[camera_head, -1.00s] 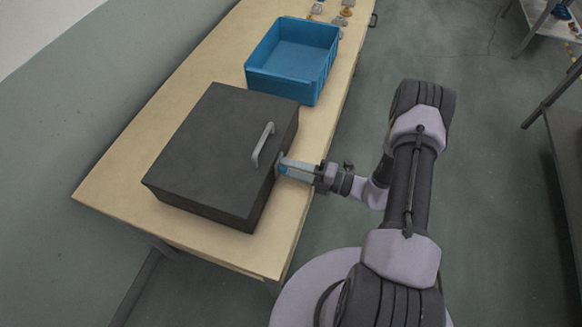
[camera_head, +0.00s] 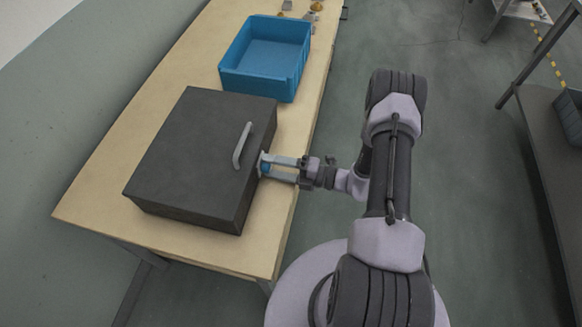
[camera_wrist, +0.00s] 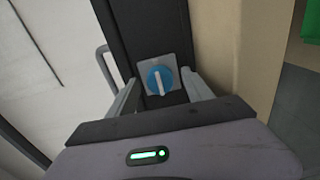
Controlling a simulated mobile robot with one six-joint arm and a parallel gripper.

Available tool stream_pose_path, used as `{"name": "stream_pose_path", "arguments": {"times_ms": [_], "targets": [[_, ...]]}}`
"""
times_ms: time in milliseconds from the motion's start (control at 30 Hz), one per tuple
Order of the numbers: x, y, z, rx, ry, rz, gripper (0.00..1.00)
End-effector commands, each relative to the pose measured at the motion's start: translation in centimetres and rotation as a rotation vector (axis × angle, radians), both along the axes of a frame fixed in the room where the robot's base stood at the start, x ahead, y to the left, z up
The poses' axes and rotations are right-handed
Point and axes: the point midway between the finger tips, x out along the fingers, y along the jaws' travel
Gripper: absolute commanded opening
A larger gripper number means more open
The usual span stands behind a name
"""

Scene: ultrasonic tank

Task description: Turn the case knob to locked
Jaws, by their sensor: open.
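The dark grey case (camera_head: 195,150) sits on the wooden table, with a light grey handle (camera_head: 242,146) on its lid near the right edge. In the wrist view the blue round knob (camera_wrist: 158,79) with a white pointer bar sits on a light square plate on the case's side. My gripper (camera_head: 263,168) is at that side, level, fingers open. In the wrist view my gripper (camera_wrist: 162,92) has one finger on each side below the knob, with the knob between or just beyond the tips. Contact cannot be told. No position marks on the plate are readable.
A blue open crate (camera_head: 228,79) stands on the table behind the case. Small items (camera_head: 312,8) lie at the table's far end. The table's front strip (camera_head: 165,236) is bare. Clear floor lies to the right.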

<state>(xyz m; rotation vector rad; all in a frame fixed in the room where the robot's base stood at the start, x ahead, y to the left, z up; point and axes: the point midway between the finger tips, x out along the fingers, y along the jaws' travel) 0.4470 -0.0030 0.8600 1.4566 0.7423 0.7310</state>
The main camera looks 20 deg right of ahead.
Motion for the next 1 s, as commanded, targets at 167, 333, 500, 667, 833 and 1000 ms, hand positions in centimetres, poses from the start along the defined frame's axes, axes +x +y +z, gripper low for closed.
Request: {"name": "stream_pose_path", "arguments": {"times_ms": [167, 333, 500, 667, 833, 1000], "targets": [[-0.5, -0.9, 0.1, 0.0, 0.0, -0.002, 0.59], [-2.8, -4.1, 0.2, -0.001, -0.001, -0.007, 0.59], [-5.7, -8.1, 0.2, -0.001, -0.002, -0.007, 0.59], [-8.4, -11.7, 0.1, -0.001, -0.001, -0.006, 0.59], [-10.0, -13.7, 0.0, -0.001, -0.001, -0.001, 0.59], [-10.3, -14.1, 0.0, 0.001, 0.001, 0.0, 0.59]]}}
